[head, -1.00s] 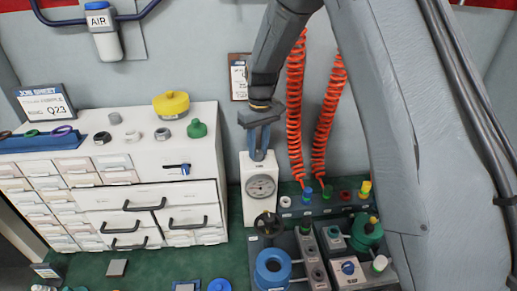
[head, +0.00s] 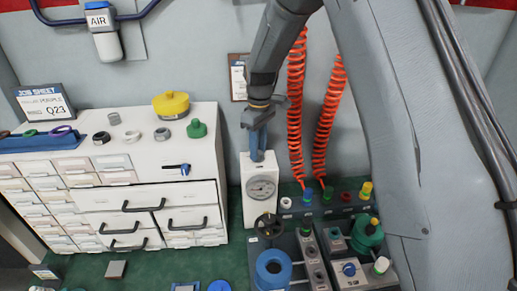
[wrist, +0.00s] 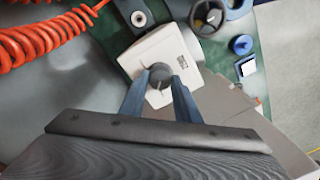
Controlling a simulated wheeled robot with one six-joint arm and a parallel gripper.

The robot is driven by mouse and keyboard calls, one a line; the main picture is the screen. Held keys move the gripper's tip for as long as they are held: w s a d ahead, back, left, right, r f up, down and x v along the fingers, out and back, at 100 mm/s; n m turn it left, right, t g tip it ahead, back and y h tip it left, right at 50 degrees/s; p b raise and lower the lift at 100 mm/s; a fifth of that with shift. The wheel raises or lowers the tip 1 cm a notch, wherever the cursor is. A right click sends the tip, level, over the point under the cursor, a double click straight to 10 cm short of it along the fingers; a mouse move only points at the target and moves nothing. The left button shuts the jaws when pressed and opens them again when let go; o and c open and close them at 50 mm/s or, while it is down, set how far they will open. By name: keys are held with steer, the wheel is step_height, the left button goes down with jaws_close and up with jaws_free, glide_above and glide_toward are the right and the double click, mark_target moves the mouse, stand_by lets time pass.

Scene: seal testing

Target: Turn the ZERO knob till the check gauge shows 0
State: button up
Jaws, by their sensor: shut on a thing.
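The check gauge is a white box (head: 249,205) with a round grey dial (head: 261,188) on its front, standing on the green bench. The dial is too small to read. The ZERO knob (wrist: 160,75) is a dark round knob on top of the box, seen from above in the wrist view with a light line across it. My gripper (head: 258,157) points down over the box top; its two blue fingers (wrist: 160,92) are shut on the knob from either side. In the head view the fingers hide the knob.
A white drawer cabinet (head: 150,180) with a yellow lidded pot (head: 171,104) and a green stopper (head: 196,129) stands left of the gauge. Orange coiled hoses (head: 296,110) hang close on the right.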

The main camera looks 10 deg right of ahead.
steer(key=shift+w+r, duration=0.1)
steer(key=o, duration=1.1)
steer(key=shift+c, duration=0.2)
steer(key=shift+r+b, duration=1.05)
steer(key=shift+r, duration=2.8)
steer(key=shift+d, duration=0.1)
steer(key=s+d+f+m, duration=0.2)
steer(key=s+d+m, duration=0.1)
steer(key=s, duration=0.6)
steer(key=s+d+f+m+t, duration=0.1)
steer(key=s+d+f+m, duration=0.1)
steer(key=s, duration=0.7)
steer(key=s+d+f+m, duration=0.2)
steer(key=s+d+m, duration=0.3)
steer(key=s, duration=0.4)
steer(key=shift+d, duration=0.7)
